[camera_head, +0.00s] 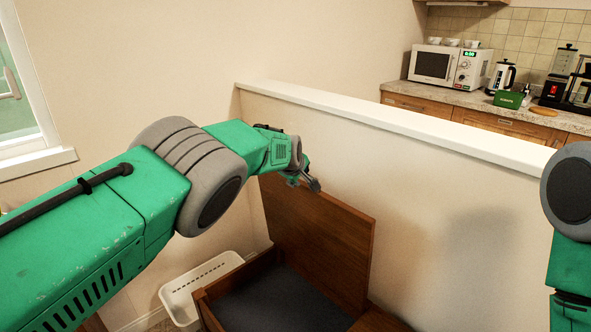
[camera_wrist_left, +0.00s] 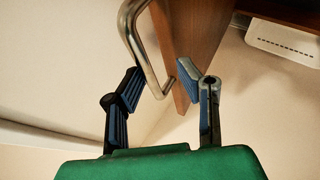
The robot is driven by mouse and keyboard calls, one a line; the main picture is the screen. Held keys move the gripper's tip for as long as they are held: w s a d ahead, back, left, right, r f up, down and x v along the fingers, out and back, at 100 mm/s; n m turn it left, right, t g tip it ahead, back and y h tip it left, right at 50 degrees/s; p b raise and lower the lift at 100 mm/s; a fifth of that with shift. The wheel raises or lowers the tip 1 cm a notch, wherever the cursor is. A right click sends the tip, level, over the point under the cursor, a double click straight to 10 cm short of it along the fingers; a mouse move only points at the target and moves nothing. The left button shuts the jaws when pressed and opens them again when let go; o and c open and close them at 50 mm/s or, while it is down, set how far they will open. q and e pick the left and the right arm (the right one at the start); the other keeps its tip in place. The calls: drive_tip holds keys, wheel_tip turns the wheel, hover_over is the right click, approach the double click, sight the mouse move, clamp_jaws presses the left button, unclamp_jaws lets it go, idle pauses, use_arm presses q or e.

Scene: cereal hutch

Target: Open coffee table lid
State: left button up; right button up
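The coffee table lid (camera_head: 322,240) is a brown wooden panel. It stands raised, nearly upright, above the open table box (camera_head: 222,296) with its dark inside. In the left wrist view the lid (camera_wrist_left: 191,40) shows edge-on with a bent metal handle (camera_wrist_left: 138,45) beside it. My left gripper (camera_head: 304,181) is at the lid's upper left edge. In the left wrist view its blue-padded fingers (camera_wrist_left: 162,84) are spread apart, with the handle's lower bend and the lid's corner between or just beyond them. I cannot tell whether they touch. My right gripper is out of view.
A white half wall (camera_head: 440,220) with a ledge stands right behind the lid. A white basket (camera_head: 178,297) is on the floor left of the box. Behind the wall is a kitchen counter (camera_head: 470,97) with a microwave (camera_head: 432,65) and kettle (camera_head: 501,77).

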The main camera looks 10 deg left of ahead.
use_arm(q)
drive_tip(key=d+v, duration=0.1)
drive_tip(key=v, duration=1)
drive_tip(key=shift+a, duration=0.45)
drive_tip(key=s+a+f+m+g+y, duration=0.1)
drive_tip(key=s+a+f, duration=0.35)
drive_tip(key=f, duration=0.25)
drive_tip(key=s+a+f+m+g+y, duration=0.1)
drive_tip(key=s+a+f+m, duration=0.1)
drive_tip(key=s+a+f, duration=0.45)
drive_tip(key=s+a+f+m+g, duration=0.2)
drive_tip(key=s+f, duration=0.5)
drive_tip(key=s, duration=0.2)
drive_tip(key=s+a+f+m+g, duration=0.1)
drive_tip(key=s+a+f+m, duration=0.1)
drive_tip(key=s+f, duration=0.6)
drive_tip(key=s+f+m+g+h, duration=0.1)
drive_tip(key=s+m+g, duration=0.2)
drive_tip(key=s, duration=2.3)
drive_tip(key=m, duration=0.2)
drive_tip(key=shift+a+f+m+g, duration=0.3)
drive_tip(key=shift+a+f+m, duration=0.05)
drive_tip(key=shift+m, duration=0.05)
